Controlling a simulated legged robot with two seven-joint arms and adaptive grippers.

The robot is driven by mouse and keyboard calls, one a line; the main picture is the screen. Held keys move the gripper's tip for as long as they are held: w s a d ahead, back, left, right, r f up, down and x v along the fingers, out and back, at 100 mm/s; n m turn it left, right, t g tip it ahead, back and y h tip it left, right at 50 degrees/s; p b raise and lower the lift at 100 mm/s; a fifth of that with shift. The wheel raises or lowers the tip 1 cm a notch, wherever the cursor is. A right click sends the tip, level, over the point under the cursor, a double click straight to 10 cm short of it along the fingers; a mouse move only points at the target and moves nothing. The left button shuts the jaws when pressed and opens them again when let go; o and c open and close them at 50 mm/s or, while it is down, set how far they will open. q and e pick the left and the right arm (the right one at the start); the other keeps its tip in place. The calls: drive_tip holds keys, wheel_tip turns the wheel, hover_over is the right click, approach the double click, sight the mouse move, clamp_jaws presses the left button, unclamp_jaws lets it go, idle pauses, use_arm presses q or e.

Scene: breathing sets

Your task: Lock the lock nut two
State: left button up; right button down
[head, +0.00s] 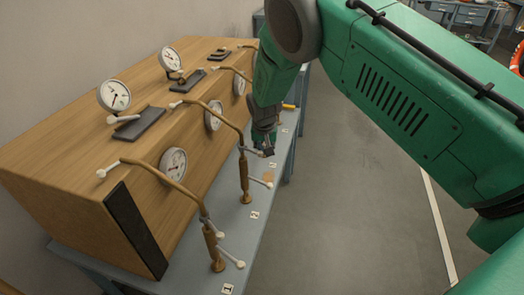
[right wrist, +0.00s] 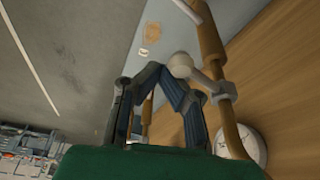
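The breathing sets stand in a row on the blue-grey bench, each with a bent brass pipe and white-knobbed levers. The set by label 2 has an upright brass pipe (head: 244,178) and a white-ended lever (head: 261,182) low on it. My right gripper (head: 267,151) is just beyond this pipe, above the bench edge. In the right wrist view its fingers (right wrist: 157,73) lean together at the tips. A white knob (right wrist: 180,65) on a short lever is beside the right fingertip; whether they touch is unclear. I see nothing held between the tips. My left gripper is not in view.
A long wooden box (head: 60,135) with several white gauges (head: 114,96) backs the pipes. The nearest set, by label 1, has its own brass pipe (head: 212,240). Grey floor (head: 340,220) to the right of the bench is clear.

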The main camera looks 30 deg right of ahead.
sight(260, 154)
drive_tip(key=shift+s+a, duration=0.2)
drive_tip(key=shift+a, duration=0.45)
drive_tip(key=shift+s+a+f, duration=0.15)
drive_tip(key=shift+s+a, duration=0.2)
drive_tip(key=shift+a, duration=0.2)
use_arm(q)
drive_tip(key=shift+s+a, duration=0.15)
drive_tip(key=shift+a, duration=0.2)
